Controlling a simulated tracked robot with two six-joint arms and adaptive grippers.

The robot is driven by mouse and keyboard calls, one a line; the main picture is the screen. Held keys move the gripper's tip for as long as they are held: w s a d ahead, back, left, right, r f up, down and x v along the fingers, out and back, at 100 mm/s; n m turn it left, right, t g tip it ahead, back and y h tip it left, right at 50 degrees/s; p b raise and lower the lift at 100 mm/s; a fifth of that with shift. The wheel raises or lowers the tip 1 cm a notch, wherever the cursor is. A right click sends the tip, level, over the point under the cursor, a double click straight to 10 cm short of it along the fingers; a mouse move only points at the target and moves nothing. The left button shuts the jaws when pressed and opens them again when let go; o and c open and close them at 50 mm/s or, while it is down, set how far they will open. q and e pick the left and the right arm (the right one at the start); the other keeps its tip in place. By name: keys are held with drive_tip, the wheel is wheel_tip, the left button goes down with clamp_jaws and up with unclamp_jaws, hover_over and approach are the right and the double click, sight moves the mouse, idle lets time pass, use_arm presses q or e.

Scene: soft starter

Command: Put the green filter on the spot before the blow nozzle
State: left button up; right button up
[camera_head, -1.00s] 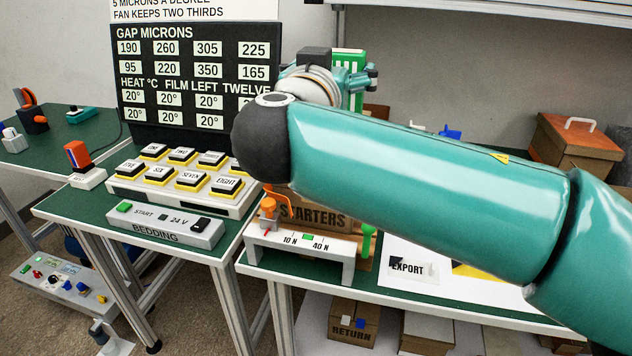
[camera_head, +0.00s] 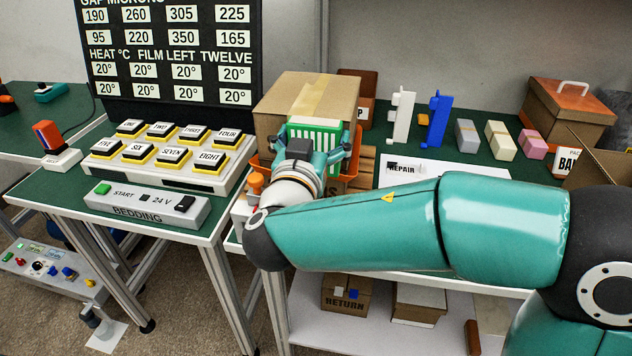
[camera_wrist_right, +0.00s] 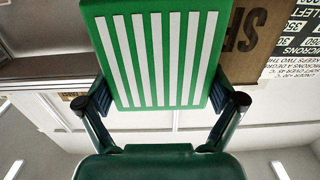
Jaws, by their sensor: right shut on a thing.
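The green filter (camera_head: 316,133), with white slats, stands upright in front of a cardboard box in the head view. My right gripper (camera_head: 313,150) is shut on it, with one finger at each side. The wrist view also shows the filter (camera_wrist_right: 158,60) between the two fingers of the right gripper (camera_wrist_right: 158,98). The filter's lower part is hidden by the gripper in the head view. I cannot make out the blow nozzle or the spot before it. My left gripper is not in view.
The cardboard box (camera_head: 308,98) is close behind the filter. The button panel (camera_head: 165,158) and the bedding box (camera_head: 146,205) are at left. White and blue parts (camera_head: 436,120) and several small blocks stand at back right. The repair sheet (camera_head: 455,171) lies before them.

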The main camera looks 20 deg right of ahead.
wheel_tip(320, 180, down, 10)
drive_tip(key=shift+s+f, duration=0.1)
idle(0.4)
drive_tip(key=shift+f, duration=0.1)
drive_tip(key=o, duration=1)
